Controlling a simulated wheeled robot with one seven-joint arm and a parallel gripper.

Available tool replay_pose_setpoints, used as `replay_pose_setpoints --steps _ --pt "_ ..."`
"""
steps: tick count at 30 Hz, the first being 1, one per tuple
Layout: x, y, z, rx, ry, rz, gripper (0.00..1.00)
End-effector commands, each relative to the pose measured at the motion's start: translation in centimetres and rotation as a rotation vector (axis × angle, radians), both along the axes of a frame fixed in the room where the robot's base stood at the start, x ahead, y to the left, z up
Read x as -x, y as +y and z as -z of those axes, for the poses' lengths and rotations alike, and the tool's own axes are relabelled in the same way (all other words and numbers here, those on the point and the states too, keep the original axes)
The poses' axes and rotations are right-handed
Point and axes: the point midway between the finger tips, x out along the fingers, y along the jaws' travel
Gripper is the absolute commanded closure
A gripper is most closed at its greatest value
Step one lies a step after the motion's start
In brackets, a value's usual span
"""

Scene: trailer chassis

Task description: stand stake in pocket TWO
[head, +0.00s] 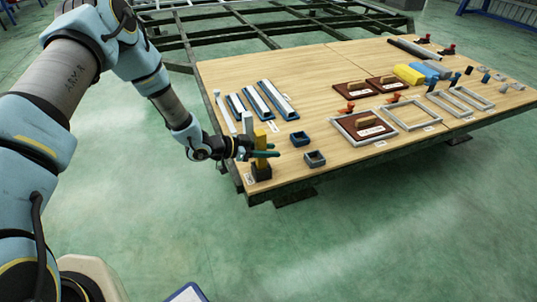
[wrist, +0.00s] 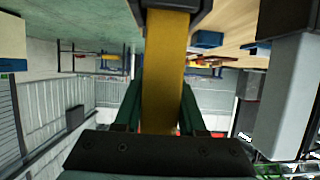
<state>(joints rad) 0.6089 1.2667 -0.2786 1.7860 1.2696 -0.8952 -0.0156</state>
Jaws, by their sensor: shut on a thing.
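A yellow stake (head: 260,137) stands upright at the near left corner of the table. My gripper (head: 267,152) is shut on it from the side. The wrist view shows the stake (wrist: 165,75) between my two green fingers. Its foot meets a dark collar (head: 261,172) at the table corner, which also shows in the wrist view (wrist: 178,20). How deep the foot sits is hidden. A pale grey stake (head: 247,121) stands close behind, and shows at right in the wrist view (wrist: 290,95). Pocket numbers are too small to read.
Grey frames (head: 411,114) and brown plates with handles (head: 353,90) fill the right side. The front edge is near.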

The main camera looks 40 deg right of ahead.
Motion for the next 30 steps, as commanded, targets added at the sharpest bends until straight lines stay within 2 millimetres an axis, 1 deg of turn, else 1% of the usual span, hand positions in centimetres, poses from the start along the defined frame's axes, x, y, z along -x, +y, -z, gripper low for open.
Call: replay_pose_setpoints --steps 1,3,10,14,15,23,30 --pt "0.1 0.0 0.9 -0.001 0.002 0.0 1.0" --pt "0.0 0.0 1.5 0.001 0.001 0.0 1.0" --pt "0.0 0.0 1.5 0.001 0.0 0.0 1.0" --pt "0.0 0.0 1.9 0.001 0.0 0.0 1.0" --pt "0.0 0.0 2.0 0.0 0.0 0.0 0.59" --pt "0.0 0.0 1.9 0.0 0.0 0.0 0.3" --pt "0.0 0.0 1.8 0.0 0.0 0.0 0.3"
